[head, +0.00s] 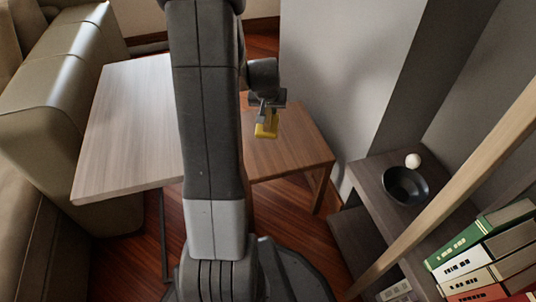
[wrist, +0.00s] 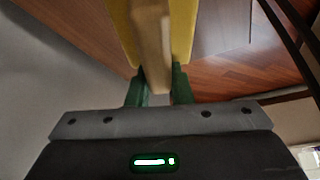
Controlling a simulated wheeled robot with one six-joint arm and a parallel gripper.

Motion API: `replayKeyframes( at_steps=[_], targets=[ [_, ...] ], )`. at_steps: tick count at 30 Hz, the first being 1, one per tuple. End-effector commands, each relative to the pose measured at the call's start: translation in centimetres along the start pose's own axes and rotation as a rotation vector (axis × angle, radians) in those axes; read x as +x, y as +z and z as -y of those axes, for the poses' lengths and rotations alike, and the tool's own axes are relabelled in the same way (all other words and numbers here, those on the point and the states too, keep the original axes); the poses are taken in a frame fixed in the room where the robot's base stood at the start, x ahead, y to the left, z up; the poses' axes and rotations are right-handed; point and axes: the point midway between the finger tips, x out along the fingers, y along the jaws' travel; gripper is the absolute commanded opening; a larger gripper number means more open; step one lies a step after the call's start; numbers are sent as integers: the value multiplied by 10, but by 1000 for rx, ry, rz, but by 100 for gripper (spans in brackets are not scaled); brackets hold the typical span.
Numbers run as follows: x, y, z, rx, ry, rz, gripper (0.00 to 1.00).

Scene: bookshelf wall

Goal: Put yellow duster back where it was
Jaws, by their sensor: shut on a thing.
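The yellow duster (head: 266,130) is in my gripper (head: 266,108) in the head view, over the small brown wooden table (head: 300,150). In the wrist view the duster (wrist: 181,40) shows as yellow sides with a pale beige block between them. My gripper's green fingers (wrist: 158,88) are shut on it there. I cannot tell whether the duster touches the table top or hangs above it. My own arm hides part of the table.
A pale wood table (head: 125,125) stands left, beside a beige sofa (head: 60,70). A dark shelf (head: 365,185) at right holds a black bowl (head: 405,186) and a white ball (head: 413,160). A slanted wooden post (head: 460,180) and several books (head: 470,245) are at lower right.

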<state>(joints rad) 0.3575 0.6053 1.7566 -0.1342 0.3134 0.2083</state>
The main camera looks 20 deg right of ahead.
Motion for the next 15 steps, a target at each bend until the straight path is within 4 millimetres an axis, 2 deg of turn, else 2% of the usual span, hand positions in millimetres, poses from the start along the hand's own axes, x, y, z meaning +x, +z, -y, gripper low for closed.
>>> replayKeyframes(
  at_steps=[5, 9, 15],
  targets=[
    [18, 10, -2, 3, 1, 3, 0],
    [40, 22, -2, 2, 2, 3, 0],
    [57, 30, -2, 3, 1, 2, 0]
  ],
)
